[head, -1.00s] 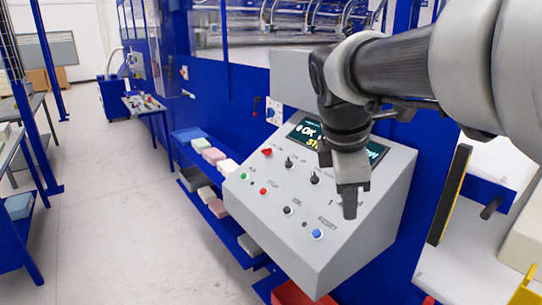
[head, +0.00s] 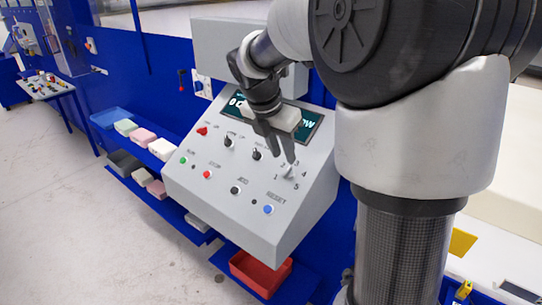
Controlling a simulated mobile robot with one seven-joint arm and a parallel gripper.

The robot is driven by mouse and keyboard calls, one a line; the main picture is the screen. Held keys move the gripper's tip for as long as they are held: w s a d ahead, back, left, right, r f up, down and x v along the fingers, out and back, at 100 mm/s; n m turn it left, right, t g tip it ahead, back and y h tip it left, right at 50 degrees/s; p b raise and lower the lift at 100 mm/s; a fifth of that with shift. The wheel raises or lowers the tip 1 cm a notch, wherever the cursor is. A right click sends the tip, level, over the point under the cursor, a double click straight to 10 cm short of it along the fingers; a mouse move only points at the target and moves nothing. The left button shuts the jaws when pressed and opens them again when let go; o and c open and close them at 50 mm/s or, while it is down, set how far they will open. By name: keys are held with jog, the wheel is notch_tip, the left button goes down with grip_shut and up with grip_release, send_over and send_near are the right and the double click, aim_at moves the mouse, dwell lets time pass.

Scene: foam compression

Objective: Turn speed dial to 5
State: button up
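The speed dial (head: 288,173) is a small pale knob on the right of the sloped grey control panel (head: 232,222). The numbers 1 to 5 stand around it, with 5 at its lower right. Which number it points to is too small to tell. My gripper (head: 284,159) reaches down from the upper left, with its dark fingers pointing down and the tips at the dial's upper edge. Whether the tips touch the dial or how far apart they are cannot be told.
Black knobs (head: 256,155), a red button (head: 208,174), a green button (head: 183,161) and a blue reset button (head: 268,210) are on the panel. A red bin (head: 258,272) sits below. Foam blocks (head: 143,135) lie on the left shelf.

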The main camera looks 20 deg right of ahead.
aim_at(288, 169)
jog(key=x, duration=0.6)
jog(key=shift+f, duration=0.2)
grip_shut()
